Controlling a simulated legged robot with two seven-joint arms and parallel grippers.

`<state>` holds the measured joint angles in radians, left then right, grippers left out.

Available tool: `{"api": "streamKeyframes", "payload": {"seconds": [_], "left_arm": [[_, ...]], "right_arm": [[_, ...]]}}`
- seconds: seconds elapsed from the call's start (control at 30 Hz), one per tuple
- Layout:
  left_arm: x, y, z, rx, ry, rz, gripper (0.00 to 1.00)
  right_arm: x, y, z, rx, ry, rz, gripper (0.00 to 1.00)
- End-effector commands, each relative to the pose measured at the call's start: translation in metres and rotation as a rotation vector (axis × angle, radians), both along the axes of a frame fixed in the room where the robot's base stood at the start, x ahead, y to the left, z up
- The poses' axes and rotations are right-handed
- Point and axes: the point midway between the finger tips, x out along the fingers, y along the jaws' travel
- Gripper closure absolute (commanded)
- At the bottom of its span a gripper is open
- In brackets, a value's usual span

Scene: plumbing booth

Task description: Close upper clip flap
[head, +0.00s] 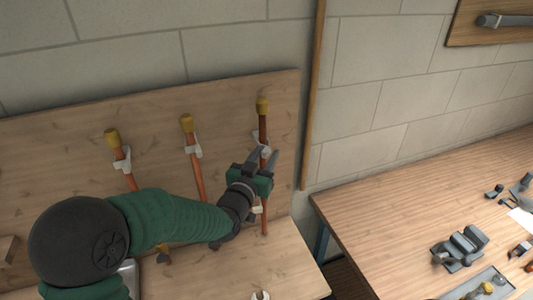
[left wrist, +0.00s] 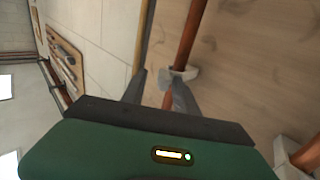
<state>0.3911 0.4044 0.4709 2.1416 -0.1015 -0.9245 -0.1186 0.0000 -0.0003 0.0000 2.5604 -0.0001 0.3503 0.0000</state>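Three copper pipes with yellow caps stand against the wooden back panel. The rightmost pipe (head: 263,122) has a white upper clip (head: 261,140) and a lower clip (head: 257,210). My left gripper (head: 264,157) is at this pipe, just below the upper clip, its two fingers apart. In the left wrist view, the fingers (left wrist: 158,80) show a gap between them, and the white clip (left wrist: 186,73) on the copper pipe (left wrist: 188,40) is at the right fingertip. I cannot tell whether they touch. The flap's position is unclear. My right gripper is not in view.
The middle pipe (head: 197,175) and left pipe (head: 125,170) also carry white clips. A wooden workbench (head: 375,205) with a vise (head: 460,247) and tools stands at right. A vertical wooden post (head: 313,90) edges the panel. A wrench (head: 261,295) lies on the ledge below.

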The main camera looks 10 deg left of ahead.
Motion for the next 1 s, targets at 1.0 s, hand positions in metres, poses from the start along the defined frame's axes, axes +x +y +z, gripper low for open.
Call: {"api": "streamKeyframes", "payload": {"seconds": [1.0], "left_arm": [[0.004,-0.01,-0.005,-0.001,0.0,0.173,1.0]], "right_arm": [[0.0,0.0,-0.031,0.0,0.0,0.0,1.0]]}}
